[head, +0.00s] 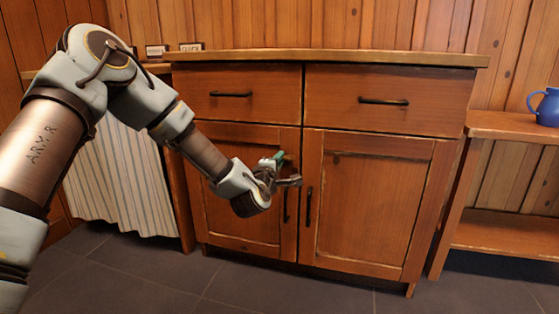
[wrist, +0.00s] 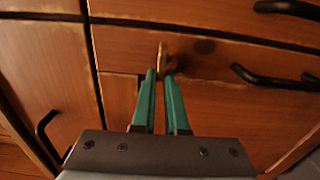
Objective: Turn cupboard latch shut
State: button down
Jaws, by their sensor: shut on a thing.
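The wooden cupboard (head: 385,205) has two panelled doors, both flush with the frame. A small brass latch (wrist: 162,50) shows in the wrist view, standing upright in that picture between my teal fingertips. My gripper (wrist: 159,74) is shut on the latch, with its fingers close together. In the head view my gripper (head: 281,157) is at the upper right part of the left door, near the seam between the doors. The latch cannot be made out there, as my gripper covers that spot.
Dark bar handles (head: 308,206) stand out close to my gripper on both doors. Two drawers with dark handles (head: 383,101) lie above. A low shelf (head: 512,128) with a blue mug (head: 546,107) is at the right. A striped curtain (head: 120,180) hangs at the left.

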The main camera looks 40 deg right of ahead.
jog(key=c, duration=0.9)
grip_release()
jog(key=shift+c, duration=0.2)
jog(key=p+v, duration=0.3)
jog(key=v, duration=0.7)
jog(key=shift+s+a, duration=0.15)
jog(key=shift+a, duration=0.2)
jog(key=shift+f, duration=0.1)
